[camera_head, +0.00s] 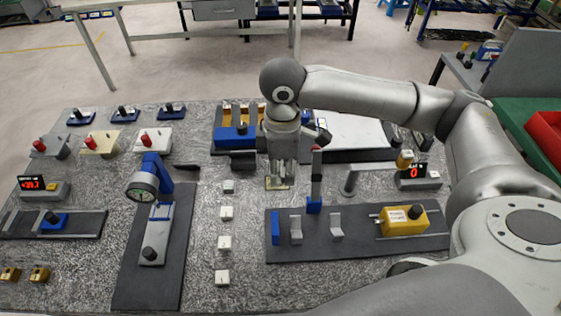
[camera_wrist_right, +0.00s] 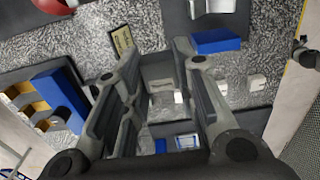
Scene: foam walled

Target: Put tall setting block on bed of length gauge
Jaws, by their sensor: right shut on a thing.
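My right gripper (camera_head: 282,172) is shut on a grey block, seen between its fingers in the right wrist view (camera_wrist_right: 158,75). In the head view the fingers mostly hide this block, which I take for the tall setting block. A small yellowish plate (camera_head: 277,184) is on the speckled table just below the gripper. The fixture that looks like the length gauge is right and nearer: a dark bed (camera_head: 358,245) with a blue stop (camera_head: 275,228), two grey rests (camera_head: 296,230) and a yellow head (camera_head: 403,221). My left gripper is out of view.
A blue post with a grey arm (camera_head: 315,185) stands behind the dark bed. A column of small pale blocks (camera_head: 226,213) is to its left, then a dial gauge stand (camera_head: 143,187). Blue and orange holders (camera_head: 235,135) stand at the back. A readout (camera_head: 413,172) is at right.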

